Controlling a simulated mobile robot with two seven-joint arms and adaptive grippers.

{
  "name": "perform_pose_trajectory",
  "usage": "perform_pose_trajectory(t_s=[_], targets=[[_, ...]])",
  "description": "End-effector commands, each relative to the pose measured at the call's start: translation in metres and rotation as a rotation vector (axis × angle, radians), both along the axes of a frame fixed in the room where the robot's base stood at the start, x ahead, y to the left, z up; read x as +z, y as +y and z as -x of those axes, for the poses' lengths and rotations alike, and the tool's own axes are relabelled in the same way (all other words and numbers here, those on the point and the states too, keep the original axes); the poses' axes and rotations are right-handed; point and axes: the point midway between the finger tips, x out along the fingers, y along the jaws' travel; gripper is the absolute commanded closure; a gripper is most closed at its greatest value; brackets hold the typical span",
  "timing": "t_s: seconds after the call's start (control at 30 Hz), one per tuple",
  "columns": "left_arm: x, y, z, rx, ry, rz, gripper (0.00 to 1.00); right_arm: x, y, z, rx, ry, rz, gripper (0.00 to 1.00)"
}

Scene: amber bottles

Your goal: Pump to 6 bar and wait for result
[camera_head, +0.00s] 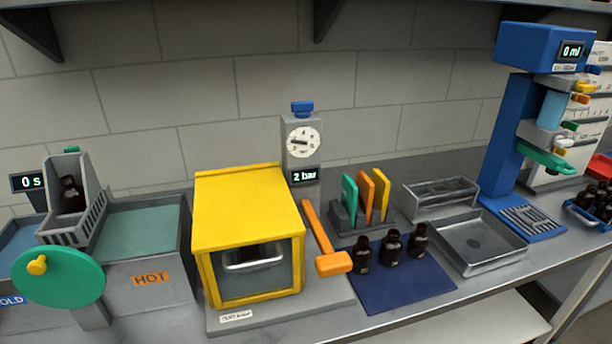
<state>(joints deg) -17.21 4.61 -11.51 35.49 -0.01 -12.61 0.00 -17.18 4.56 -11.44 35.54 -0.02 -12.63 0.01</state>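The pressure gauge (304,143) stands on a grey column behind the yellow chamber, with a blue knob (302,107) on top. Its display (304,176) reads "2 bar". An orange pump lever (318,226) leans beside the yellow chamber (246,218), its thick orange grip (334,263) low at the front right. The chamber's front window (254,272) shows a dark interior and a metallic part; I cannot tell whether a bottle is inside. Three amber bottles (390,245) stand upright on a dark blue mat (398,291). Neither of my grippers is in view.
Left are a hot bath (152,272), a green wheel (58,278) and a basket holding a bottle (71,194); its timer (28,182) reads "0 s". Right are coloured cards (366,194), metal trays (476,241), a blue dispenser (507,140) reading "0 ml" and a bottle crate (580,214).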

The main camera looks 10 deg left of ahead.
Motion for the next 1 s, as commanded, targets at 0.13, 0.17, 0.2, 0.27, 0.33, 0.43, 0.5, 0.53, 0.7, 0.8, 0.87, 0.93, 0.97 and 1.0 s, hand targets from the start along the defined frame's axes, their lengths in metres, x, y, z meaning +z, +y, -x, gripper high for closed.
perform_pose_trajectory(t_s=[0.13, 0.17, 0.2, 0.27, 0.33, 0.43, 0.5, 0.53, 0.7, 0.8, 0.87, 0.93, 0.97, 1.0], targets=[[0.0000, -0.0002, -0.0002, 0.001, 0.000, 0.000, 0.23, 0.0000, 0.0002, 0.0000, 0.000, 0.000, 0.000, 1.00], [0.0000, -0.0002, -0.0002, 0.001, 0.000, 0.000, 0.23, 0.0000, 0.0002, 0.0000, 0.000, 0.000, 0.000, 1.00], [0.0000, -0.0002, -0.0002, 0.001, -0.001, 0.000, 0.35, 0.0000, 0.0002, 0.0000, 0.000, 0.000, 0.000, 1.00], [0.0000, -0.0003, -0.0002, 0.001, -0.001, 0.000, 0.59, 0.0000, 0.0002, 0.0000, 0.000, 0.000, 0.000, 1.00], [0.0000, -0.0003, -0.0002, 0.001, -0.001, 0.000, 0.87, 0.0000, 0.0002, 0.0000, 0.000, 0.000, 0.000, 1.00], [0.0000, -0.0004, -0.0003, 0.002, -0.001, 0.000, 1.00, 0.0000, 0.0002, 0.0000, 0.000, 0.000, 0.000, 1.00], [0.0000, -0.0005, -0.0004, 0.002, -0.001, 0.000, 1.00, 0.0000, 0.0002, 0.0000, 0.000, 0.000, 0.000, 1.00], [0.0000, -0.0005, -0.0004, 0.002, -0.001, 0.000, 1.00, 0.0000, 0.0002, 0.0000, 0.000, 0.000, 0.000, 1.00], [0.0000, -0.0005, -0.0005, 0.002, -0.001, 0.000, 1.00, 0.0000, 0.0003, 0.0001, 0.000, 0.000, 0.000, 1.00], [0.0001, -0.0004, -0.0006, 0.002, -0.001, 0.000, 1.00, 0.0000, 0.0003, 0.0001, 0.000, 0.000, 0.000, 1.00], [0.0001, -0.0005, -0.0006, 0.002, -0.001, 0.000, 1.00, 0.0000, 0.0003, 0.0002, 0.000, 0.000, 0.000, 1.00], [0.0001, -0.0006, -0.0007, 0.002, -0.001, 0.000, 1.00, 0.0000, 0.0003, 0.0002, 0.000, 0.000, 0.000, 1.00], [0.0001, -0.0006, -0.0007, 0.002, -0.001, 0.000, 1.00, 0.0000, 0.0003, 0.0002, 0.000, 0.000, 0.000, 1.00], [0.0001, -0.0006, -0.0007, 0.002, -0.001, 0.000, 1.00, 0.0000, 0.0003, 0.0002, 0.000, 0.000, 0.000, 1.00]])
